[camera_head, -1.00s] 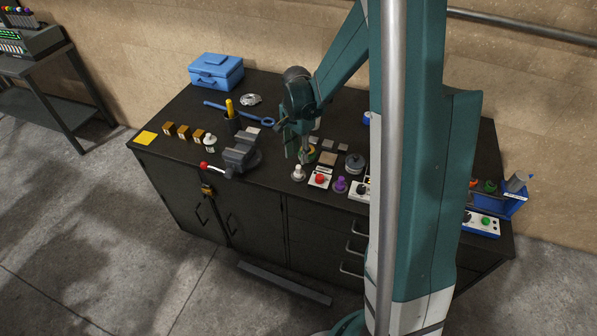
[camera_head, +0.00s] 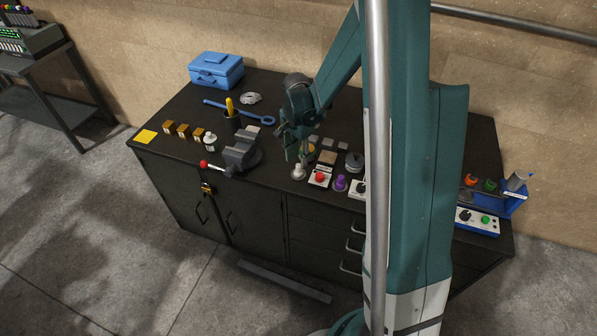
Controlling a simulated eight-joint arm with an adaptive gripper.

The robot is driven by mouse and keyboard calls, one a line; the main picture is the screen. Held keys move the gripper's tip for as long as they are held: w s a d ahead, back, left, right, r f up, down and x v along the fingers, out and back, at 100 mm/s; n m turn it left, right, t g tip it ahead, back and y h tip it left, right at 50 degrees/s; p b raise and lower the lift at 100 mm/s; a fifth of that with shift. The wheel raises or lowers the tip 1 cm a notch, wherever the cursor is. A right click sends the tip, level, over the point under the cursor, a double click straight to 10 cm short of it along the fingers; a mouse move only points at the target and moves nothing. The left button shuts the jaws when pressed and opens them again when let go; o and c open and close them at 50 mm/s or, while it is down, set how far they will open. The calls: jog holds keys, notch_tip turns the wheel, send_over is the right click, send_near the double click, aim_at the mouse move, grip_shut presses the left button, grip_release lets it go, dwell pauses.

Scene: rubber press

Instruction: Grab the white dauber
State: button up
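The white dauber (camera_head: 298,171) stands upright on the dark workbench near its front edge, with a pale knob on a wider base. It is left of a red-topped piece (camera_head: 320,177) and a purple dauber-like piece (camera_head: 340,183). My gripper (camera_head: 296,158) points down just behind and above the white dauber. It appears apart from the dauber. The fingers are small and dark in this view, so I cannot tell how far apart they are.
A grey vise (camera_head: 241,152) with a red-ended handle stands left of my gripper. A white bottle (camera_head: 210,143) and small wooden blocks lie farther left. A yellowish ring (camera_head: 311,149), flat plates and a round grey piece (camera_head: 354,162) lie behind and right. A blue toolbox (camera_head: 216,70) is at the back.

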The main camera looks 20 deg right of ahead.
aim_at(299, 165)
jog(key=shift+d+f+p, duration=0.1)
jog(key=shift+f+p, duration=0.2)
jog(key=shift+f, duration=2.35)
jog(key=c, duration=1)
